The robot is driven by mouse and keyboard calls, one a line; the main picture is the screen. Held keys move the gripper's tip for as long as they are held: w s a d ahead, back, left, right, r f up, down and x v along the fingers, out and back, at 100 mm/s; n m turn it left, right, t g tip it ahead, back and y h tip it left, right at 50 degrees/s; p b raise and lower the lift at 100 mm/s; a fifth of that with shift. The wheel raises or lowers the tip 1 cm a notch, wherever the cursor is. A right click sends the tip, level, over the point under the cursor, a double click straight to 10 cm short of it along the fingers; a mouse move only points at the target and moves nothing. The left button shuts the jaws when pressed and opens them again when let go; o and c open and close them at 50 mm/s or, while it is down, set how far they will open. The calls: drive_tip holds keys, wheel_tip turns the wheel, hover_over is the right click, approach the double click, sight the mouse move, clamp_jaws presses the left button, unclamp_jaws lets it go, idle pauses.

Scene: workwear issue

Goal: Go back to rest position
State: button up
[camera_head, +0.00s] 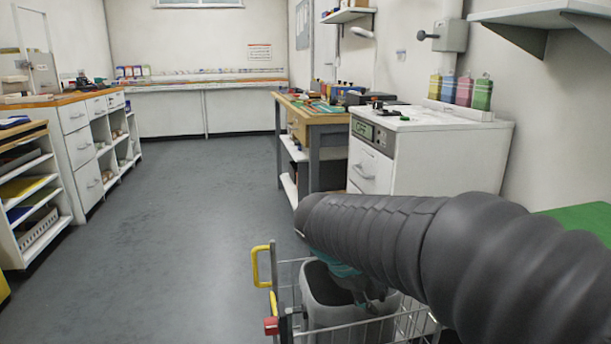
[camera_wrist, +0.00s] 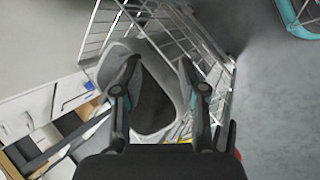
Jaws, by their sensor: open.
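My arm reaches across the lower right of the head view, covered in a dark segmented sleeve. My gripper (camera_head: 366,300) hangs at its far end, partly hidden by the sleeve, over a grey bin (camera_head: 324,285). In the wrist view my gripper (camera_wrist: 160,85) is open, its two fingers apart, with nothing seen between them. The grey bin (camera_wrist: 147,52) shows below and between the fingers, with a dark opening. The bin stands inside a wire basket (camera_head: 290,275), which also shows in the wrist view (camera_wrist: 205,38).
A white cabinet (camera_head: 440,160) with a green display stands just beyond the basket. A wooden workbench (camera_head: 315,115) is behind it. Drawers and shelves (camera_head: 85,145) line the left wall. The grey floor (camera_head: 200,220) between is clear. A green surface (camera_head: 590,220) is at the right.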

drive_tip(key=s+d+m+t+y, duration=0.1)
drive_tip(key=s+m+y, duration=0.2)
drive_tip(key=s, duration=0.6)
drive_tip(key=s+d+m+t+y+p, duration=0.1)
drive_tip(key=s+d+m+y, duration=0.1)
drive_tip(key=s+m, duration=0.5)
drive_tip(key=shift+s+f+m+t+y, duration=0.2)
drive_tip(key=shift+s+m+t+y, duration=0.15)
drive_tip(key=shift+s, duration=0.5)
